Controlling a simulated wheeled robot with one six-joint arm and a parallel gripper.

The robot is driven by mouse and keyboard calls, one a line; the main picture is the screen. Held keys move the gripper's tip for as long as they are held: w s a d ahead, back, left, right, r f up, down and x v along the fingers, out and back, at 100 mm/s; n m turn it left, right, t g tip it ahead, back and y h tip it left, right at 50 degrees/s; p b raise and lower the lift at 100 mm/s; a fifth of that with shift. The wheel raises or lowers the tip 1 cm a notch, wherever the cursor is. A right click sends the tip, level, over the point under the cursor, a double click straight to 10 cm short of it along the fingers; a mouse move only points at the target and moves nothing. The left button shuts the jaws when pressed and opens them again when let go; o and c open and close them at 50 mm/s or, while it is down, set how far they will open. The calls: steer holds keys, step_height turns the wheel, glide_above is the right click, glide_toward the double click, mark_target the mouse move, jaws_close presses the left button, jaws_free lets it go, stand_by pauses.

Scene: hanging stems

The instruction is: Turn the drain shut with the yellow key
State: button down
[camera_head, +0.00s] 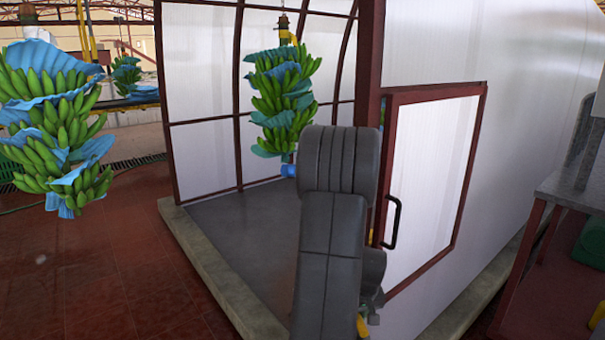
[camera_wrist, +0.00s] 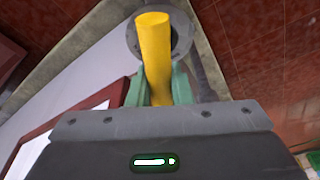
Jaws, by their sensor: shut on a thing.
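The yellow key (camera_wrist: 155,45) shows in the wrist view as a thick yellow rod standing between the two green fingers of my gripper (camera_wrist: 163,85). The gripper is shut on it. The rod's top end points up the picture, over a round grey fitting (camera_wrist: 183,36) at the corner of a pale kerb. I cannot tell whether the key touches this fitting or only lies in front of it. In the head view, a small yellow piece (camera_head: 362,326) shows at the bottom beside my arm, which hides most of the gripper. I cannot make out the drain for certain.
A white-panelled booth has a red-framed door (camera_head: 436,185) with a black handle (camera_head: 392,222), close right of my arm. A concrete kerb (camera_head: 222,285) edges its grey floor. Banana bunches hang at left (camera_head: 60,120) and inside (camera_head: 283,100). A metal table (camera_head: 575,190) stands right. Red tiles at left are clear.

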steer(key=shift+f, duration=0.1)
steer(key=n+b, duration=0.2)
steer(key=n, duration=0.1)
steer(key=shift+y, duration=0.3)
steer(key=shift+n+g, duration=0.3)
steer(key=shift+n, duration=0.6)
steer(key=shift+n+y+b, duration=0.3)
steer(key=shift+n+b, duration=0.5)
steer(key=shift+n, duration=0.3)
steer(key=shift+n+g, duration=0.3)
steer(key=shift+n, duration=0.6)
steer(key=c, duration=0.8)
jaws_free()
steer(key=shift+c, duration=0.2)
